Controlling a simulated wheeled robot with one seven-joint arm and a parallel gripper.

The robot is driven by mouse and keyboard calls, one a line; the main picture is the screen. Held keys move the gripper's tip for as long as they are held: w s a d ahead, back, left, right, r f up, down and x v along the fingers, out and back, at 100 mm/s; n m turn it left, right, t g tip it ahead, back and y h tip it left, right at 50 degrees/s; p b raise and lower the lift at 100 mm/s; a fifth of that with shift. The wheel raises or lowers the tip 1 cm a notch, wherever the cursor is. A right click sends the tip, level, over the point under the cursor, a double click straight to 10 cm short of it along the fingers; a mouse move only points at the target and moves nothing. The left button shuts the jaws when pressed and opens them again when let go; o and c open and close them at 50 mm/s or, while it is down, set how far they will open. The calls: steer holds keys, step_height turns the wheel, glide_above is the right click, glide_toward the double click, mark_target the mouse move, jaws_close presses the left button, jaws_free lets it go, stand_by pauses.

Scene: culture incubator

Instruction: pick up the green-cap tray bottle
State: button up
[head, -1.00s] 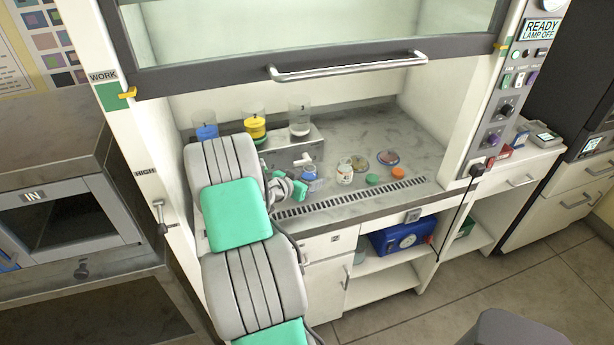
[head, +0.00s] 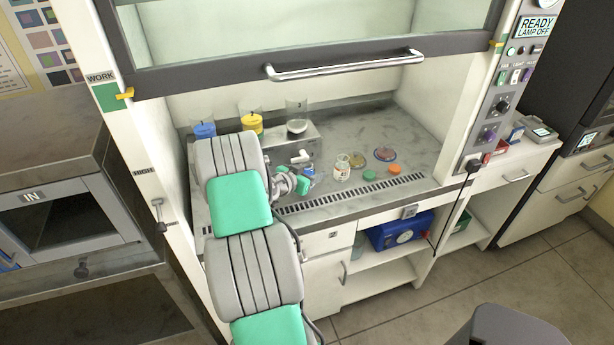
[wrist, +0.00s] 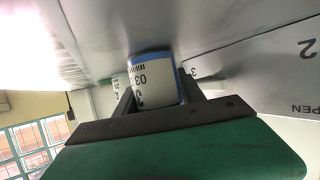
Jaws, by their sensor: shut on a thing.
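My gripper (head: 303,184) is inside the open hood, low near the front grille. In the wrist view its dark fingers (wrist: 152,112) are shut on a blue-topped bottle (wrist: 152,82) with a white label reading "03". The blue-topped bottle also shows small in the head view (head: 309,172). A green edge on a pale object (wrist: 105,82) shows behind it in the wrist view; I cannot tell whether this is the green-cap tray bottle. A flat green cap (head: 368,175) lies on the hood floor to the right of my gripper.
An open bottle (head: 342,163), an orange cap (head: 394,169) and two dishes (head: 385,154) sit on the hood floor to the right. Behind stands a grey step with a blue-lidded jar (head: 204,130), a yellow-lidded jar (head: 252,122) and a clear jar (head: 297,118). The raised sash (head: 340,66) hangs above.

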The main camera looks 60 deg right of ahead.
steer(key=shift+c, duration=0.8)
steer(key=shift+r, duration=0.1)
